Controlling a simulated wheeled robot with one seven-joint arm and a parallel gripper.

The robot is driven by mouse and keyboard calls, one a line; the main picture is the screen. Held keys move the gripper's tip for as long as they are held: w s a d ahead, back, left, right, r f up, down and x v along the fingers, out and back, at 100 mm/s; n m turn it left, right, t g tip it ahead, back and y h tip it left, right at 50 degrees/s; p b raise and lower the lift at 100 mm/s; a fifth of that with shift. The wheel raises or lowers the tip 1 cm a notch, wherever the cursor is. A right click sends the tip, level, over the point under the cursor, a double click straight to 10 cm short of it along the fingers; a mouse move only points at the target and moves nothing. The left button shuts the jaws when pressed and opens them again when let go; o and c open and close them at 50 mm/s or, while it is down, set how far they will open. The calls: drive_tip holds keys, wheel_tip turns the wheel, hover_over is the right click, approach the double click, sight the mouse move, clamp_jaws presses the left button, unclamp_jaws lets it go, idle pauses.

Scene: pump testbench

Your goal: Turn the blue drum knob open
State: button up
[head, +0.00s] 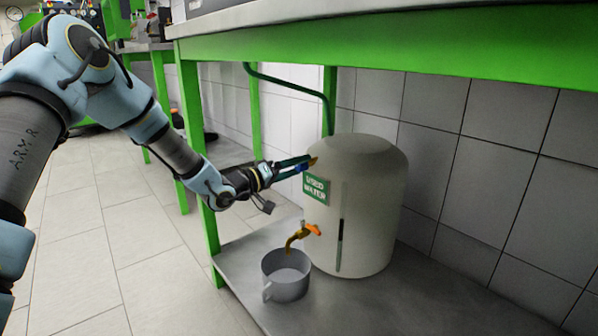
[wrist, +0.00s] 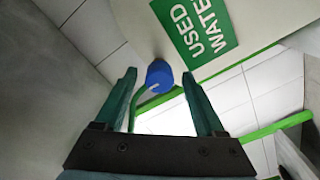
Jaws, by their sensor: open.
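The blue knob (wrist: 159,76) shows in the wrist view on the upper side of the pale drum, beside the green "USED WATER" label (wrist: 195,30). My gripper (wrist: 160,80) is open, with one dark green finger on each side of the knob. Whether either finger touches it I cannot tell. In the head view my gripper (head: 302,165) reaches from the left to the upper left side of the drum (head: 365,210). There a bit of blue shows by the fingertips, with a small brass part beside it. The fingers partly cover the knob.
A brass tap with an orange handle (head: 313,230) sits low on the drum, above a grey pot (head: 287,276) on the shelf (head: 400,300). The green bench frame (head: 400,50) runs above. A green pipe (head: 295,87) comes down behind the drum. Open floor lies left.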

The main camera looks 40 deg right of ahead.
drive_tip(key=shift+d, duration=0.5)
clamp_jaws()
idle(0.3)
